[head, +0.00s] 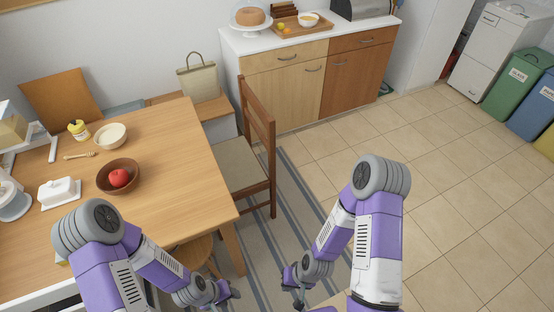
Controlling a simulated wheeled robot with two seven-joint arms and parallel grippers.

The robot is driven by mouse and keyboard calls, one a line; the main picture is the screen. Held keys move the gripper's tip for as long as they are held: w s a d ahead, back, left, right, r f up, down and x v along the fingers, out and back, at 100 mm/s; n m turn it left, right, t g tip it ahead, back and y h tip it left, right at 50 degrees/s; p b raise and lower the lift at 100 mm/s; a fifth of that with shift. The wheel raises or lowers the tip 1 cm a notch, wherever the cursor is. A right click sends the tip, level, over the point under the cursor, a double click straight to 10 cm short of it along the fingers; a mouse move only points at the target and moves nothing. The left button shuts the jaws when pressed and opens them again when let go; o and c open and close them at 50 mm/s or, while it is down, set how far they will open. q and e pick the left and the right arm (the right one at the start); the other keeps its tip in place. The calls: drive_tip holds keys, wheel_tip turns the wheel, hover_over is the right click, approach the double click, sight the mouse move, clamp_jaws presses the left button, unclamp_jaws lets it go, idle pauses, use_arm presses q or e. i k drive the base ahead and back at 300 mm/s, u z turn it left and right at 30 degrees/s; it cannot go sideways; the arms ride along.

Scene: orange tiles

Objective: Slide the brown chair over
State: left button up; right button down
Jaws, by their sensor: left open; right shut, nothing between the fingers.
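The brown chair (260,121) stands upright at the right side of the wooden table, its slatted back facing right and its light seat (231,165) partly under the table edge. My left gripper (232,290) is low beside the table's front leg, small in view, open and empty. My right gripper (301,299) is low over the striped rug, shut with nothing in it. Both grippers are nearer to me than the chair and apart from it.
The wooden table (180,150) holds a bowl with a red apple (119,178), a cream bowl and a butter dish. A round stool (190,254) is partly under it. A striped rug (290,190) lies under the chair. Cabinets (290,85) stand behind; tiled floor at right is clear.

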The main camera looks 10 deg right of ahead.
sight(244, 175)
drive_tip(key=z, duration=1.2)
drive_tip(key=i, duration=3.1)
drive_tip(key=u, duration=3.9)
